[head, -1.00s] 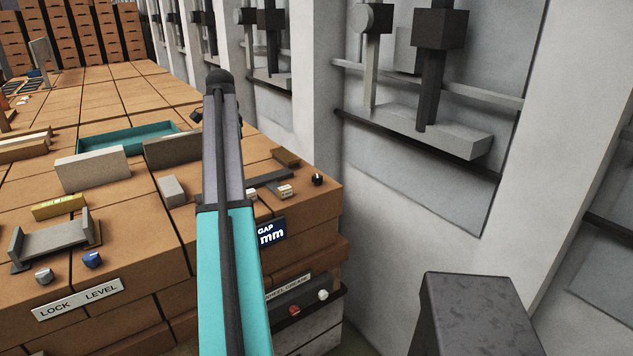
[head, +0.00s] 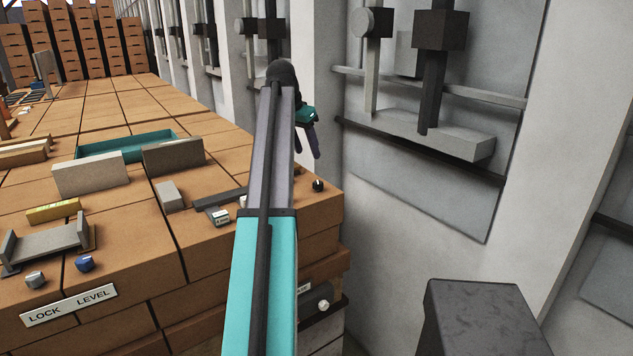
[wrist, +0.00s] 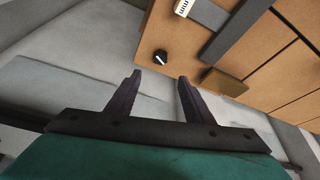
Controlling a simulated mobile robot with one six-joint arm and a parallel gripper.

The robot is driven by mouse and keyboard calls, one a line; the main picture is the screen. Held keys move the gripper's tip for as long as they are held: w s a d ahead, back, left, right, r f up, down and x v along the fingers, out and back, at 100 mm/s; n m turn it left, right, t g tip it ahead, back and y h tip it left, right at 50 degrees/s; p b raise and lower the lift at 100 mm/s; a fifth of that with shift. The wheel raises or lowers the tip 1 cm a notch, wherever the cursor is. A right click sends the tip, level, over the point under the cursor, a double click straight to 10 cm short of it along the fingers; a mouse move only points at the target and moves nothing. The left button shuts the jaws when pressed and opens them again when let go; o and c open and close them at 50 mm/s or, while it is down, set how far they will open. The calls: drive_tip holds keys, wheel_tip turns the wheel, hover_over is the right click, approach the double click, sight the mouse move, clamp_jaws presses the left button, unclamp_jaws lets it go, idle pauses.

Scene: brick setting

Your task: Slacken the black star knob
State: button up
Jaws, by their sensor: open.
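A small black knob (head: 318,186) with a white mark stands on the brick top near its right corner. It also shows in the wrist view (wrist: 160,57), beyond and between the fingertips, a little nearer the left one. Whether it is star-shaped is too small to tell. My gripper (head: 310,152) hangs above the right edge of the bench, higher than the knob. In the wrist view my gripper (wrist: 160,77) has its two dark fingers spread apart with nothing between them, and it does not touch the knob.
A grey bar (head: 220,198) and a small labelled block (head: 218,216) lie left of the knob. Blue and grey knobs (head: 84,264) sit at the front left by the LOCK LEVEL plate (head: 70,305). A grey wall with ledges (head: 425,130) rises close on the right.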

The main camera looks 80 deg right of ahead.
sight(318, 182)
drive_tip(key=shift+f, duration=0.1)
drive_tip(key=shift+p+x, duration=1.5)
drive_tip(key=shift+x, duration=5.3)
drive_tip(key=c, duration=1)
drive_tip(key=shift+a+f, duration=0.1)
drive_tip(key=shift+a, duration=0.15)
drive_tip(key=shift+c, duration=0.2)
drive_tip(key=shift+s+d, duration=0.1)
drive_tip(key=shift+d, duration=0.1)
